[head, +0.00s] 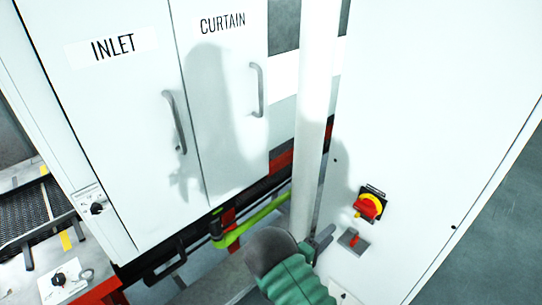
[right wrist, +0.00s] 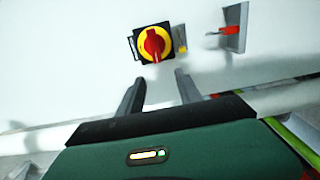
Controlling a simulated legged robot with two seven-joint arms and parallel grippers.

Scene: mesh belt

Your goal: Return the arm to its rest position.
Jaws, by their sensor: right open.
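My right arm, green with a dark grey joint, comes up from the bottom of the head view. Its gripper (head: 320,243) is beside the white vertical post, in front of the white cabinet panel. In the right wrist view the two grey fingers of the gripper (right wrist: 160,91) are apart with nothing between them. They point at the panel, just below a red and yellow rotary switch (right wrist: 154,44), and do not visibly touch it. The switch also shows in the head view (head: 368,206), right of the gripper. My left gripper is not in view.
A white post (head: 313,110) stands close to my right arm. A grey bracket with a red part (head: 353,241) sticks out below the switch. Two doors, marked INLET (head: 115,120) and CURTAIN (head: 225,90), have protruding handles. A bright green bar (head: 255,217) runs low behind the arm.

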